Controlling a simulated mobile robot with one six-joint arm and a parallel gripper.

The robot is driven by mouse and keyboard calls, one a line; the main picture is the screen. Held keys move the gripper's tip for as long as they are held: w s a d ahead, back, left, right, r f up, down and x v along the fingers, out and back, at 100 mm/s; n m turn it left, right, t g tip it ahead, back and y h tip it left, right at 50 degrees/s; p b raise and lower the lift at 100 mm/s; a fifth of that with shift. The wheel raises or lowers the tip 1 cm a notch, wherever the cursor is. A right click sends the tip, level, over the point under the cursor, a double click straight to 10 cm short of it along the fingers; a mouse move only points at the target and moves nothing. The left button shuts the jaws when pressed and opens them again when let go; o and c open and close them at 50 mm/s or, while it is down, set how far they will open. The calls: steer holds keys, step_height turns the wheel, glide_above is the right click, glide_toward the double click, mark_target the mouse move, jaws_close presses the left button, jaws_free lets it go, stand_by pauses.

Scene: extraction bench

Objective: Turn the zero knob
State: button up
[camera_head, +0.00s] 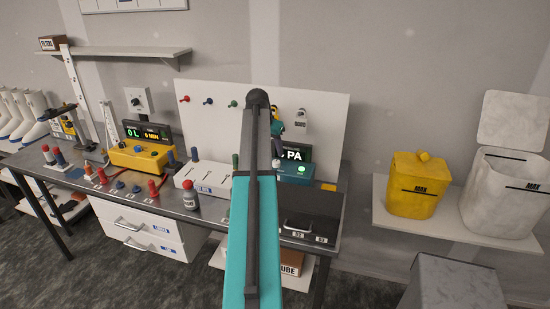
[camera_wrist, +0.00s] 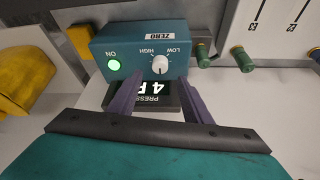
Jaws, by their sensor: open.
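The zero knob (camera_wrist: 160,64) is a small white round dial on the face of a teal box (camera_wrist: 98,45). HIGH and LOW are printed beside it, and a ZERO label (camera_wrist: 168,37) is on the box. A lit green ON light (camera_wrist: 114,65) is left of the knob. In the wrist view my gripper (camera_wrist: 161,77) is open, its two purple fingers reaching toward the knob, one on each side. I cannot tell whether they touch it. In the head view the teal box (camera_head: 297,173) stands on the bench, partly hidden by my arm.
A display (camera_wrist: 155,95) shows between my fingers, partly covered. In the head view, a yellow device (camera_head: 142,157) and a dark bottle (camera_head: 191,196) stand left on the bench. A yellow bin (camera_head: 414,190) is right.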

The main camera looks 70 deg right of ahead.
mark_target(276, 161)
steer(key=shift+p+x, duration=1.2)
steer(key=shift+x, duration=2.5)
steer(key=shift+c, duration=0.3)
steer(key=c, duration=1)
